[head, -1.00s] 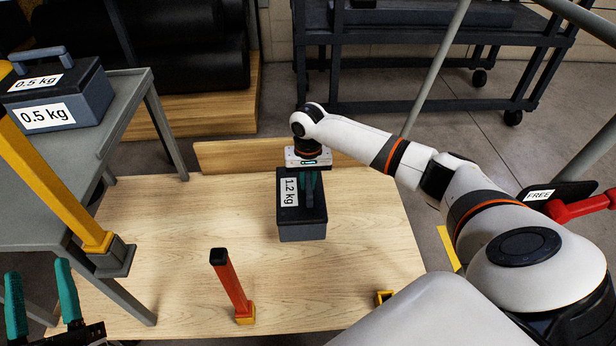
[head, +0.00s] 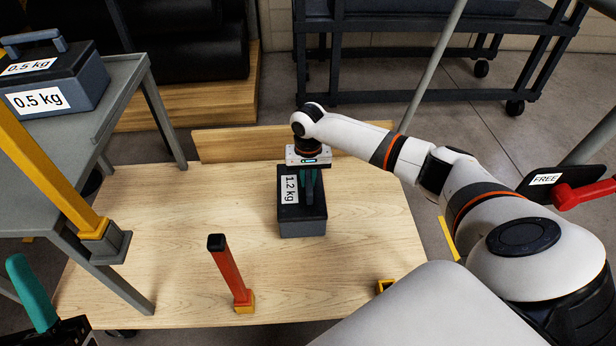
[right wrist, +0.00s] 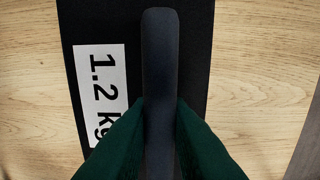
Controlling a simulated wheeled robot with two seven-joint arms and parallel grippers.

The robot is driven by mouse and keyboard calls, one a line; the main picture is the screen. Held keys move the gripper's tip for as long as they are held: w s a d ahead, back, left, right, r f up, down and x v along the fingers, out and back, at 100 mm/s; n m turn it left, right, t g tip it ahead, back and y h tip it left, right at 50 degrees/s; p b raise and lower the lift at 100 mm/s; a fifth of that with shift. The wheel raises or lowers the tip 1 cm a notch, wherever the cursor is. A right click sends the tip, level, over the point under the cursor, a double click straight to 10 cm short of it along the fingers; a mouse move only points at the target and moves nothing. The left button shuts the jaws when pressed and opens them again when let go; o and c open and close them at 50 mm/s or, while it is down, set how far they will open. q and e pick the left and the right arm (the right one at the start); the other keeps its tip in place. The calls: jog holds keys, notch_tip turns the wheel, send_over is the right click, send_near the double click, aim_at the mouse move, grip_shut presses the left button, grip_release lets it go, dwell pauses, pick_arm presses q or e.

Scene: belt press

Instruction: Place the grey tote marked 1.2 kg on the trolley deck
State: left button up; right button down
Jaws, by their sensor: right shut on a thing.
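The grey tote (head: 302,222) marked 1.2 kg is upright over the pale wooden trolley deck (head: 180,230), right of its middle and towards the back. I cannot tell whether its base touches the deck. My right gripper (head: 309,185) is above the tote and shut on its dark handle (right wrist: 160,70). The right wrist view shows both green fingers (right wrist: 160,130) against the handle, the label beside it and wood grain around the tote. My left gripper (head: 35,295) is at the lower left corner, partly cut off, with one teal finger showing and nothing seen held.
A red post (head: 230,270) stands on the front of the deck. A grey table (head: 150,100) at left holds a tote (head: 60,85) marked 0.5 kg. A yellow post (head: 45,170) rises beside the table. A red lever (head: 585,193) with a FREE sign (head: 545,179) is at right.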

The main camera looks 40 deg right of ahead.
jog(key=shift+w+r, duration=0.1)
jog(key=shift+r, duration=0.05)
jog(key=c, duration=1.7)
grip_release()
jog(key=shift+f, duration=0.2)
jog(key=o, duration=0.3)
jog(key=shift+o, duration=0.2)
jog(key=shift+r, duration=0.1)
